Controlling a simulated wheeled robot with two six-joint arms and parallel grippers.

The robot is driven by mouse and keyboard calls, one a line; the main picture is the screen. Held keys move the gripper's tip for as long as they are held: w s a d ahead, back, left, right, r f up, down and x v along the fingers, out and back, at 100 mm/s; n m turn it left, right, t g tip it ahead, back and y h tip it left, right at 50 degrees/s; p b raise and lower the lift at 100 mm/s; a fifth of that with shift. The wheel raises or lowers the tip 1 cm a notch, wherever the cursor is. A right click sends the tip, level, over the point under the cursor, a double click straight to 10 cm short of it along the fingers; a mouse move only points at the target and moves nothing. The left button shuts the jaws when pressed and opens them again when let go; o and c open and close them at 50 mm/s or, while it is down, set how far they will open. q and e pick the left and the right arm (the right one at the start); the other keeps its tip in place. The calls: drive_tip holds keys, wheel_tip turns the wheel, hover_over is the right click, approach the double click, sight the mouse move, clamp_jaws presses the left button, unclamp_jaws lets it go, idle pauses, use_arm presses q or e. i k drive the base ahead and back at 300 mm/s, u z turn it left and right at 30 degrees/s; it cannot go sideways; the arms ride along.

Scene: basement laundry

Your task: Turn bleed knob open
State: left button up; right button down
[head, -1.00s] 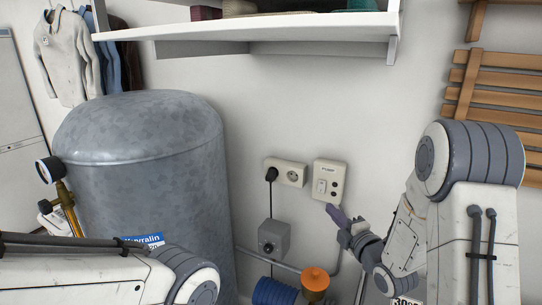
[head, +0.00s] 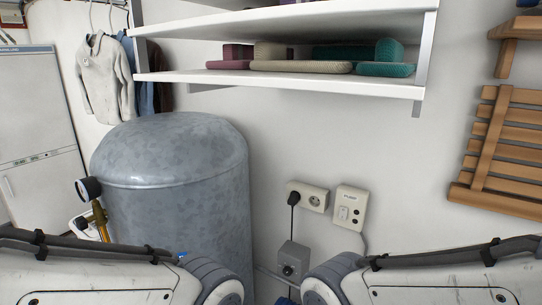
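No bleed knob can be made out for certain in the head view. A grey galvanised tank (head: 174,190) stands at left centre. A dark round gauge (head: 89,189) sits on a brass pipe (head: 101,221) at the tank's left side. A grey box with a dark round knob (head: 292,262) is low on the wall, right of the tank. My two arms come in along the bottom edge, left and right. Both grippers are outside the picture, so what they hold cannot be seen.
A white shelf (head: 285,83) with folded towels hangs above the tank. A socket (head: 308,197) with a black plug and a switch plate (head: 349,207) are on the wall. Wooden slats (head: 505,140) hang at right. Clothes (head: 105,78) and a pale cabinet (head: 38,130) are at left.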

sight(81, 222)
drive_tip(key=u, duration=1.2)
drive_tip(key=k, duration=0.45)
drive_tip(key=u, duration=0.75)
drive_tip(key=i, duration=1.15)
drive_tip(key=z, duration=0.15)
